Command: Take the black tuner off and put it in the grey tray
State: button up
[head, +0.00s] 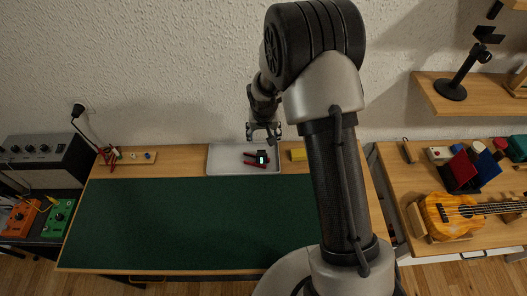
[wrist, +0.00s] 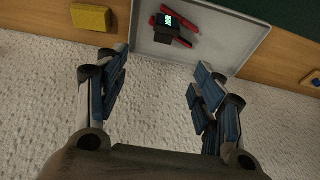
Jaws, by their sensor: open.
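The black tuner (head: 262,157), with a lit green display, lies in the grey tray (head: 222,162) at the back of the bench. In the wrist view the tuner (wrist: 168,24) sits in the tray (wrist: 232,55) with red-handled parts (wrist: 186,40) beside it; whether they touch it I cannot tell. My gripper (head: 264,137) is above the back edge of the tray, apart from the tuner. In the wrist view my gripper (wrist: 162,80) has its fingers wide apart with nothing between them.
A yellow block (head: 299,154) lies just right of the tray. A green mat (head: 170,220) covers the clear bench front. A ukulele (head: 450,215) rests on the right bench, its head cut off by the frame. The wall (head: 150,60) is close behind the tray.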

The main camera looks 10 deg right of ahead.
aim_at(262, 154)
jog(key=b+x, duration=0.2)
jog(key=x, duration=0.9)
jog(key=shift+a+f, duration=0.1)
jog(key=shift+f, duration=0.2)
jog(key=f+b, duration=0.1)
jog(key=f, duration=0.1)
jog(key=f+b, duration=0.1)
jog(key=f, duration=0.1)
jog(key=shift+a+f, duration=0.25)
jog(key=shift+f, duration=0.1)
jog(key=shift+w+f, duration=0.2)
jog(key=shift+f, duration=0.15)
jog(key=shift+c, duration=0.2)
jog(key=c, duration=1.2)
notch_tip(262, 154, up, 20)
jog(key=p, duration=0.4)
jog(key=s+r+n+b, duration=0.2)
jog(key=s, duration=1.5)
jog(key=shift+s+y+b, duration=0.2)
jog(key=shift+y+b, duration=0.1)
jog(key=shift+b, duration=0.05)
